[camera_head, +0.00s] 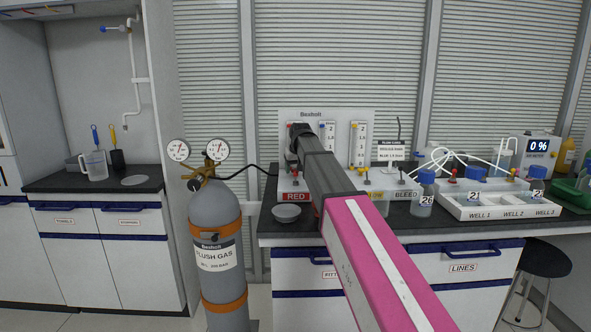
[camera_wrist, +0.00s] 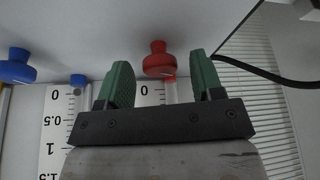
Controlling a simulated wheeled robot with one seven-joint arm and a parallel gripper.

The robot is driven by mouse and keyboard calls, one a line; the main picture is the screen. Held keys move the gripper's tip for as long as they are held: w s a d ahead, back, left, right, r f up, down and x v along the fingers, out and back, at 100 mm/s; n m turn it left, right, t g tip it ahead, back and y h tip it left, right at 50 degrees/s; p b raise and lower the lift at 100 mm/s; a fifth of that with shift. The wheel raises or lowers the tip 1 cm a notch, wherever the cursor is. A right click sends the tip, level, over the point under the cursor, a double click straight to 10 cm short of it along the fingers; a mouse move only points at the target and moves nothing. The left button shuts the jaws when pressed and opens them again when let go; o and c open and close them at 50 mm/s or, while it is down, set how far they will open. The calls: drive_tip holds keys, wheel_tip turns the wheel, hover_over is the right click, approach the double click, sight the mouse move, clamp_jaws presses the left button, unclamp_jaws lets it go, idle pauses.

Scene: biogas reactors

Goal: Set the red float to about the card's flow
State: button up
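A flowmeter panel (camera_head: 345,118) stands at the back of the bench, with tubes and printed scales. The red channel sits at its left, above the RED label (camera_head: 293,197), mostly behind my arm. My gripper (camera_head: 300,131) is in front of it. In the wrist view a red knob (camera_wrist: 158,60) shows between and beyond my gripper's two green fingers (camera_wrist: 161,80), which stand apart with gaps on both sides. A scale (camera_wrist: 143,90) marked 0 is below it; the red float is hidden. The flush card (camera_head: 391,150) is right of the panel, its small print unreadable.
Blue knobs (camera_wrist: 17,67) are left of my gripper in the wrist view. A black hose (camera_head: 250,170) runs from the flush gas cylinder (camera_head: 216,250) to the panel. A grey bowl (camera_head: 287,213) sits on the bench beside my arm. A well tray (camera_head: 497,207) stands right.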

drive_tip(key=v, duration=1)
drive_tip(key=shift+r, duration=0.4)
drive_tip(key=shift+s, duration=0.15)
